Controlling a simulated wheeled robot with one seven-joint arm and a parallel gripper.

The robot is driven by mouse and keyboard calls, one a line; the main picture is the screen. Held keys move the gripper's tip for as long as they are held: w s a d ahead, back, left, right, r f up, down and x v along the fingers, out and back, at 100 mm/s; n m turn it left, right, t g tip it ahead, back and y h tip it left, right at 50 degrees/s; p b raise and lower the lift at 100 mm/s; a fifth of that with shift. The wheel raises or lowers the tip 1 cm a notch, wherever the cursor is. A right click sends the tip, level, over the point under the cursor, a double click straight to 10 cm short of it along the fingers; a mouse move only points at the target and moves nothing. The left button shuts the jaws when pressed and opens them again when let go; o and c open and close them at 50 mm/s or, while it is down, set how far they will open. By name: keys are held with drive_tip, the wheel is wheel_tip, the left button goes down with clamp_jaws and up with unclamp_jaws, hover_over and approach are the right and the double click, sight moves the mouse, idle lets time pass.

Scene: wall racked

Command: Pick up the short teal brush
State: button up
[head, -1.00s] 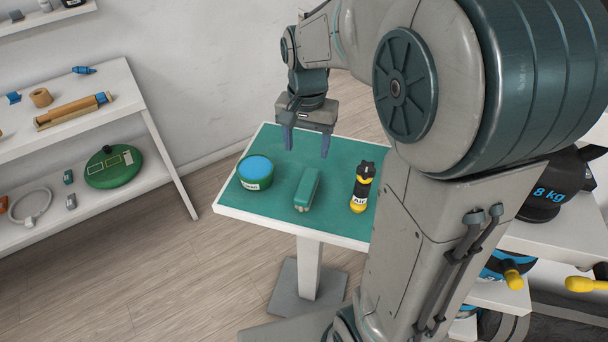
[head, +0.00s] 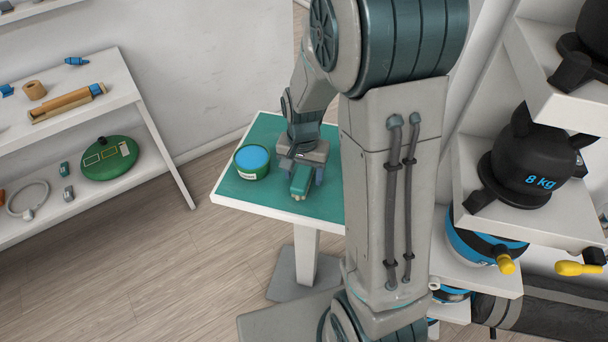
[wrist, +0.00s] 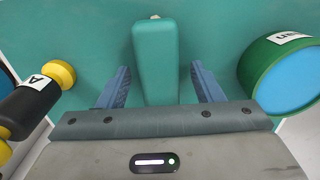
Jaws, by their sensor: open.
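The short teal brush (head: 301,181) lies on the green top of a small white table (head: 263,207). In the wrist view the brush (wrist: 155,62) is a rounded teal block pointing away from my gripper. My gripper (head: 302,172) is low over the table at the brush. In the wrist view my gripper (wrist: 160,88) is open, with one blue finger on each side of the brush and a visible gap on both sides. The near end of the brush is hidden by the gripper body.
A green tub with a blue top (head: 252,162) stands left of the brush, and also shows in the wrist view (wrist: 288,78). White shelves (head: 95,130) stand at the left; a rack with a black kettlebell (head: 530,165) stands right.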

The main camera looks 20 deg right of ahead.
sight(303, 172)
drive_tip(key=shift+f, duration=0.1)
drive_tip(key=c, duration=1.1)
wheel_tip(303, 172, up, 10)
drive_tip(key=shift+r+b, duration=0.1)
drive_tip(key=shift+b, duration=0.25)
drive_tip(key=shift+o, duration=0.7)
